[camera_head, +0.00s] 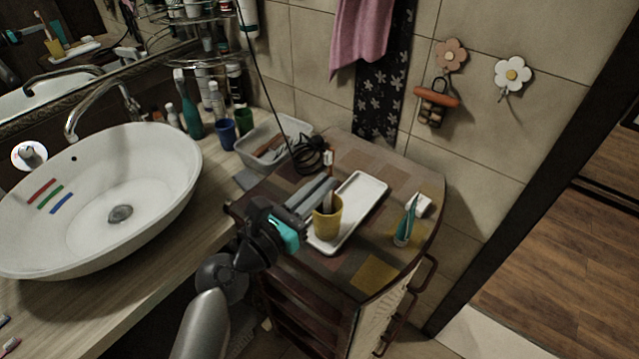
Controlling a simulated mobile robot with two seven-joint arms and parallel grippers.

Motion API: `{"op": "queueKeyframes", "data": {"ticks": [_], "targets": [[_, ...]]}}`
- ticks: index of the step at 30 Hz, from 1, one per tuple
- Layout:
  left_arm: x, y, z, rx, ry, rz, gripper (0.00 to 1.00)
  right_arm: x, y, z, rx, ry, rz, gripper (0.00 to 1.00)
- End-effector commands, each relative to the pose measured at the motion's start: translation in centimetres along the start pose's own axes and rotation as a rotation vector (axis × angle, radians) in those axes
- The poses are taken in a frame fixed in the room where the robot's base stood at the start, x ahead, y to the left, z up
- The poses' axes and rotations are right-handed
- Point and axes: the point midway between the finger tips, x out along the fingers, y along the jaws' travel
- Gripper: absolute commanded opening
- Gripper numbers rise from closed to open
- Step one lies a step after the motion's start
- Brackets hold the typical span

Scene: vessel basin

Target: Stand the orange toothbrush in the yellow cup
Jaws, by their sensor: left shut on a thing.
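The yellow cup (327,226) stands upright at the front left end of the white tray on the cabinet top. The orange toothbrush (329,158) is upright, with its pale bristle head above the cup. Its lower part is in or behind the cup mouth; the fingers and cup partly hide it. My left gripper (326,187) comes in from the lower left, its grey fingers just above the cup rim and shut on the toothbrush handle. The grip itself is partly hidden. My right gripper is not in view.
The white tray (365,196) has a bare rear part. A teal toothbrush-like item (406,220) and a small white item (423,204) stand to its right. A coiled black cord (309,156) and a white bin (252,145) lie behind. A sink (150,175) is at left.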

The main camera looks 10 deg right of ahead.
Motion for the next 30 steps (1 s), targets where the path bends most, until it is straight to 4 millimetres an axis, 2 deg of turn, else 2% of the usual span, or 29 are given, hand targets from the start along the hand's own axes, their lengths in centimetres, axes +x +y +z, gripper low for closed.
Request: {"op": "queueKeyframes", "data": {"ticks": [8, 9, 17, 26, 30], "targets": [[0.0, 0.0, -0.1, 0.000, 0.000, 0.000, 0.00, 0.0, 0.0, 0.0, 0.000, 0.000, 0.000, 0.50], [0.0, 0.0, -0.1, 0.000, 0.000, 0.000, 0.13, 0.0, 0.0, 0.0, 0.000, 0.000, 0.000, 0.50], [0.0, 0.0, -0.1, 0.000, 0.000, 0.000, 0.42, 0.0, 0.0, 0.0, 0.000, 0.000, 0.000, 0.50], [-0.1, 0.0, -0.1, 0.000, 0.000, 0.001, 0.43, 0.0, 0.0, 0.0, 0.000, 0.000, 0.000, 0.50], [-1.3, 0.0, -0.2, -0.001, 0.002, 0.001, 0.43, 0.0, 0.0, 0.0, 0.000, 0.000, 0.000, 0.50]]}}
